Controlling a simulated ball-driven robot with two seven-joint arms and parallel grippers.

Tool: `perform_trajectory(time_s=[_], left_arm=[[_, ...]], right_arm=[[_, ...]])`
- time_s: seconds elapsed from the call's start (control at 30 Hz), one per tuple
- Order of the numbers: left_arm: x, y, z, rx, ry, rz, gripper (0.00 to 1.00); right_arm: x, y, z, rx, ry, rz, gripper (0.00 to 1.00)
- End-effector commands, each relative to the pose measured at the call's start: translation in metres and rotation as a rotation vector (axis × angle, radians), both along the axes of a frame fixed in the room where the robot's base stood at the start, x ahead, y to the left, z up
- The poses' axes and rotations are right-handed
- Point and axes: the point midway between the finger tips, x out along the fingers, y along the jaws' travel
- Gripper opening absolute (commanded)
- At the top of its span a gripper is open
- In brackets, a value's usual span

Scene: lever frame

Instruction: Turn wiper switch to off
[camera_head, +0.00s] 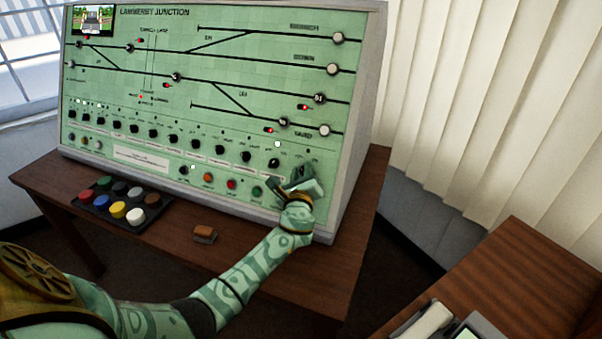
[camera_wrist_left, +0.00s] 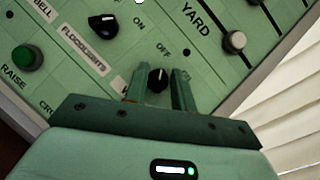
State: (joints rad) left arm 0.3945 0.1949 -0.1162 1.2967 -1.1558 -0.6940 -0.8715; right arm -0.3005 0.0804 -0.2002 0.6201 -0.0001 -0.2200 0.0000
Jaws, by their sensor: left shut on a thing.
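The wiper switch (camera_wrist_left: 158,79) is a small black rotary knob with a white pointer mark on the green panel (camera_head: 170,110). It sits between the two fingers of my left gripper (camera_wrist_left: 159,82), which is shut on it. In the left wrist view the white mark points up, toward the word OFF just above the knob. The name label under the knob is hidden by the gripper. In the head view my left gripper (camera_head: 296,184) is at the panel's lower right and covers the knob. My right gripper is not in view.
A black floodlights knob (camera_wrist_left: 103,26) is beside the held switch, with a green button (camera_wrist_left: 27,57) farther left. A tray of coloured caps (camera_head: 95,213) and a small brown block (camera_head: 205,234) lie on the desk (camera_head: 270,272). A second desk (camera_head: 530,280) stands at right.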

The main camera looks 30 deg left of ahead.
Motion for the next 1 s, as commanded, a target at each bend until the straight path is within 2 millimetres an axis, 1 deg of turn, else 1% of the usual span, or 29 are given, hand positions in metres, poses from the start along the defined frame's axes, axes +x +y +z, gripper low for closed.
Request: perform_trajectory(time_s=[0.03, 0.4, 0.43, 0.77, 0.87, 0.97, 1.0], left_arm=[[-0.001, -0.001, -0.003, -0.006, 0.004, 0.001, 0.03], [-0.001, -0.001, -0.003, -0.008, 0.003, 0.002, 0.03], [-0.001, -0.001, -0.003, -0.008, 0.003, 0.002, 0.33], [-0.002, -0.002, -0.001, -0.006, 0.000, 0.002, 0.33], [-0.012, -0.008, 0.000, -0.008, 0.001, 0.001, 0.33], [-0.029, -0.018, 0.001, -0.009, 0.001, 0.001, 0.33], [-0.038, -0.023, 0.001, -0.009, 0.001, 0.001, 0.33]], right_arm=[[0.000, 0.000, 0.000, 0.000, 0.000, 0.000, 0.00], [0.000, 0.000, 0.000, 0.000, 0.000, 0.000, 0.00], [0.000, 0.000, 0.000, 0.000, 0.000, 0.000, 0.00], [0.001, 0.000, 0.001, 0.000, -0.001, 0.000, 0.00], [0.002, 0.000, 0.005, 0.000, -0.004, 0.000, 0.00], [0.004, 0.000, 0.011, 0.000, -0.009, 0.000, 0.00], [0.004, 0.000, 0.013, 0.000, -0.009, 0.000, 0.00]])
